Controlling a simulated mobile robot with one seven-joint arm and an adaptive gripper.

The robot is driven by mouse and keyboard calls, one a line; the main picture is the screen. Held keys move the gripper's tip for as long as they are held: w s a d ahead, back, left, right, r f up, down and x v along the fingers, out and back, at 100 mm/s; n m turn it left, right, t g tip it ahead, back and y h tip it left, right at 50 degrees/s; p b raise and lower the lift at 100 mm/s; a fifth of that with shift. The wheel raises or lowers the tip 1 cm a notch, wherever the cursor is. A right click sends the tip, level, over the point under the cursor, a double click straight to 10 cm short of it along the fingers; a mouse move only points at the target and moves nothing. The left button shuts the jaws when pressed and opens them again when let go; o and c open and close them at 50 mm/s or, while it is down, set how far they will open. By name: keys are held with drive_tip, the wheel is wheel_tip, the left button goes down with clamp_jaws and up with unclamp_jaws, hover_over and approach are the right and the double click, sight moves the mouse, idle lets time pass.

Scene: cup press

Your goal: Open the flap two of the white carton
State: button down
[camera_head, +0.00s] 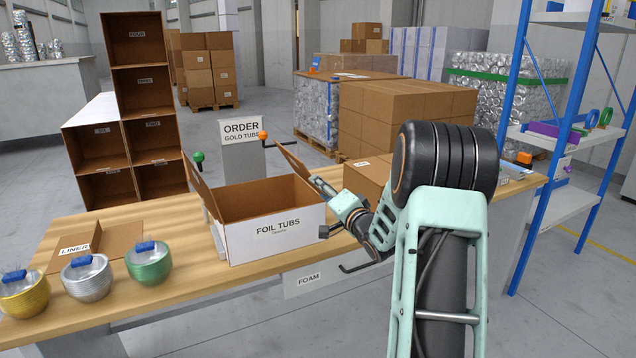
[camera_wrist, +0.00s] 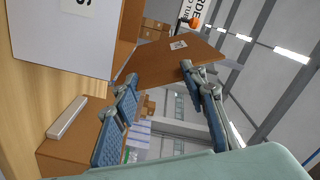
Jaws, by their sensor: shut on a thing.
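The white carton (camera_head: 275,232), lettered FOIL TUBS, stands on the wooden table with its brown inside showing. One flap (camera_head: 199,187) rises at its left side and another flap (camera_head: 293,163) stands tilted up at its right. My gripper (camera_head: 324,209) is at the carton's right side, partly hidden by my arm. In the wrist view, my gripper (camera_wrist: 160,95) has its two fingers at a brown flap (camera_wrist: 165,66) with a small white label, too small to read. The fingers stand some way apart with the flap at their tips. The carton's white wall (camera_wrist: 65,50) is at upper left.
A closed brown box (camera_head: 366,176) stands just right of the carton. Yellow (camera_head: 24,296), silver (camera_head: 88,282) and green (camera_head: 149,265) tub stacks and a LINER box (camera_head: 80,243) are at the left. Behind are a sign and a lever with an orange knob (camera_head: 263,136).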

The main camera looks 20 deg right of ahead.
drive_tip(key=shift+w+d+r+m+p, duration=0.1)
drive_tip(key=shift+d+m+p, duration=0.85)
drive_tip(key=shift+m+p, duration=0.75)
drive_tip(key=shift+s+d+r+m+p, duration=0.1)
drive_tip(key=shift+d+m+p, duration=0.85)
drive_tip(key=shift+m+p, duration=0.7)
drive_tip(key=shift+w+d+r+m+p, duration=0.1)
drive_tip(key=shift+d+m+p, duration=0.85)
drive_tip(key=shift+m+p, duration=0.7)
drive_tip(key=shift+m, duration=0.3)
drive_tip(key=c, duration=1.2)
unclamp_jaws()
drive_tip(key=shift+f, duration=0.1)
drive_tip(key=s, duration=1.2)
drive_tip(key=shift+d, duration=0.2)
